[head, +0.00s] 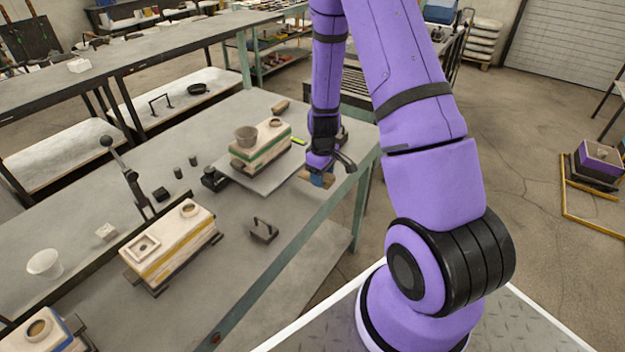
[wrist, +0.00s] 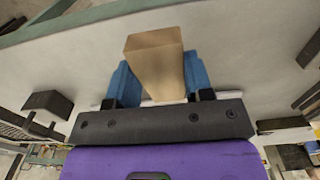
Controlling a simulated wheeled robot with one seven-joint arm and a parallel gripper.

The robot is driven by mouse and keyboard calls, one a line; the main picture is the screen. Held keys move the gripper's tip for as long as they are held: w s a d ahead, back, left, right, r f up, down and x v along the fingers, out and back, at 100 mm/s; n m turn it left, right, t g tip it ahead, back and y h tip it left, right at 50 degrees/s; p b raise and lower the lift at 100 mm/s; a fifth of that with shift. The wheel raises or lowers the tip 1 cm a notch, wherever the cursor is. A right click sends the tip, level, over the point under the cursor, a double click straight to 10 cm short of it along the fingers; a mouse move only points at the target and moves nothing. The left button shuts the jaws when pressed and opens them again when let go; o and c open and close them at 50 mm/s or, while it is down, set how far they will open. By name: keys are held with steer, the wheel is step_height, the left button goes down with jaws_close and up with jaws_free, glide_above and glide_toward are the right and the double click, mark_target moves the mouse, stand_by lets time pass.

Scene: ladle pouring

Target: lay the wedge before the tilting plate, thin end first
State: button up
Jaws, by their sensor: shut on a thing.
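My gripper (head: 318,180) is shut on the wedge, low over the table near its front edge and to the right of the plate. In the wrist view the wedge (wrist: 155,60) is a plain tan block between the two blue finger pads. Which end is thin is hard to tell. In the head view the wedge is mostly hidden by the fingers. The tilting plate (head: 268,187) appears to be the pale grey sheet under the green-striped mould box (head: 262,150). I see a gap between gripper and plate, but cannot tell whether the wedge touches the table.
A dark handled tool (head: 264,230) lies on the table in front of the plate. A black device (head: 213,179) stands by the plate's left corner. A yellow-striped mould box (head: 168,243) and a lever (head: 122,165) are further left. A small yellow-green bar (head: 299,141) lies behind.

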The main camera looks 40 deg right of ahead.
mark_target(313, 187)
steer(key=shift+w+a+f, duration=0.1)
steer(key=shift+w+a, duration=0.1)
steer(key=shift+w, duration=0.55)
steer(key=shift+w+a+f, duration=0.1)
steer(key=shift+w+a, duration=0.1)
steer(key=shift+w, duration=0.55)
steer(key=shift+w+f, duration=0.15)
steer(key=shift+w, duration=0.1)
steer(key=shift+f, duration=1.55)
steer(key=shift+f, duration=0.1)
steer(key=o, duration=0.9)
